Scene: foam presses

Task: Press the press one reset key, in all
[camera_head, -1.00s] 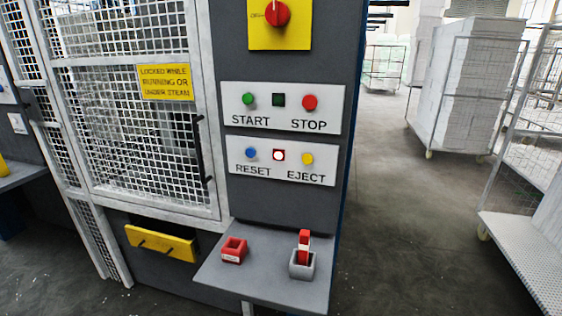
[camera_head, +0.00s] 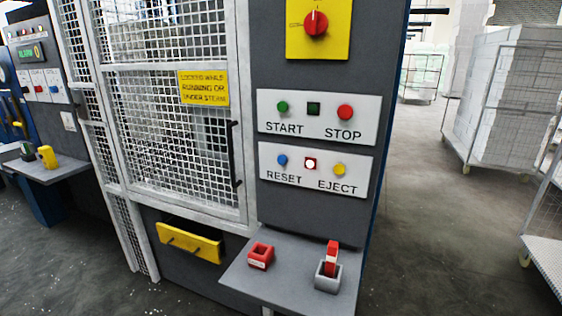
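The press panel stands at the middle right in the head view. Its blue reset key (camera_head: 282,160) sits above the word RESET on the lower white plate (camera_head: 316,184). To its right are a lit white lamp in a red frame (camera_head: 310,164) and a yellow eject key (camera_head: 339,170). The upper plate holds a green start key (camera_head: 282,107), a dark lamp (camera_head: 313,108) and a red stop key (camera_head: 345,112). Neither of my grippers is in view.
A red rotary switch (camera_head: 316,22) is above the plates. A mesh door (camera_head: 168,140) with a yellow sign (camera_head: 203,88) is to the left. A grey shelf (camera_head: 290,283) below holds a red block (camera_head: 260,256) and a red item in a grey holder (camera_head: 328,273). Wheeled carts (camera_head: 495,110) stand right.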

